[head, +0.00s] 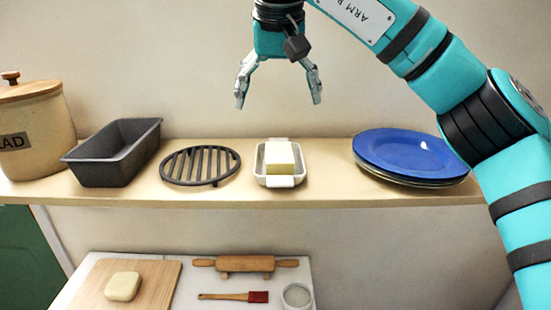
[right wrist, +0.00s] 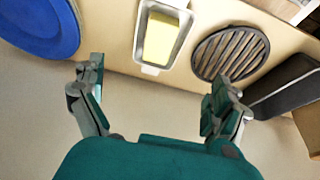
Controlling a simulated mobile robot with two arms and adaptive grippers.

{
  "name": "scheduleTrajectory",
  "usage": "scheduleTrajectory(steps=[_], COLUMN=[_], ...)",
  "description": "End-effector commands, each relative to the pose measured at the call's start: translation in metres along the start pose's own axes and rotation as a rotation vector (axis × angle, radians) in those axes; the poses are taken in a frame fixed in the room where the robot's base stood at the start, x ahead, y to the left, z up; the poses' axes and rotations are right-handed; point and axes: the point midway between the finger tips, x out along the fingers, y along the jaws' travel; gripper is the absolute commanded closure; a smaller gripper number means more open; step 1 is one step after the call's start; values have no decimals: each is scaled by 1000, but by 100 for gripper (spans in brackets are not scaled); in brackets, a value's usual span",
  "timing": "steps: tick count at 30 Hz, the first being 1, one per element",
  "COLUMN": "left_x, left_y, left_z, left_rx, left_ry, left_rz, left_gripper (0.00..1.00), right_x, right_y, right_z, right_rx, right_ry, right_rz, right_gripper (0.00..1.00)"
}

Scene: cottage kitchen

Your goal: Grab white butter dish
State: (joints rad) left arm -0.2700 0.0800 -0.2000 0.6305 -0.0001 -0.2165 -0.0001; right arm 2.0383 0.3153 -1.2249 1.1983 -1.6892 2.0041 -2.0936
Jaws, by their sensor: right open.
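The white butter dish (head: 280,181) stands on the wooden shelf, a little right of the shelf's middle in the head view. A yellow block of butter (head: 279,157) lies in it. My right gripper (head: 279,101) is open and empty, pointing down above the dish and apart from it. In the right wrist view the dish (right wrist: 150,70) with the butter (right wrist: 161,38) shows at the top, beyond and between the open fingers of my right gripper (right wrist: 158,92). My left gripper is in neither view.
On the shelf (head: 320,191), a black round trivet (head: 201,165) is left of the dish, then a dark loaf tin (head: 113,152) and a bread crock (head: 35,130). Stacked plates, blue on top (head: 406,152), stand right. Below are a rolling pin (head: 246,264) and a board (head: 158,280).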

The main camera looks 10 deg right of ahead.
Motion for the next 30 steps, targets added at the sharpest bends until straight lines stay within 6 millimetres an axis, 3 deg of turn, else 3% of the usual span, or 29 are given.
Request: scheduleTrajectory(steps=[6,10,15,21,25,30], left_x=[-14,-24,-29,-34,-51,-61], left_y=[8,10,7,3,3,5], left_z=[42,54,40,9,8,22], left_rx=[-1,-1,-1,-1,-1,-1], left_ry=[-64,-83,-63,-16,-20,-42], left_rz=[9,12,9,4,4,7], left_gripper=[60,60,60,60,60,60], right_x=[48,75,100,112,128,152], right_y=[0,0,0,0,1,1], right_z=[0,0,0,0,0,0], right_rx=[0,0,0,1,0,1], right_ry=[-6,-6,-3,-3,-7,-3], right_rz=[1,0,0,0,0,-2], right_gripper=[0,0,0,0,0,0])
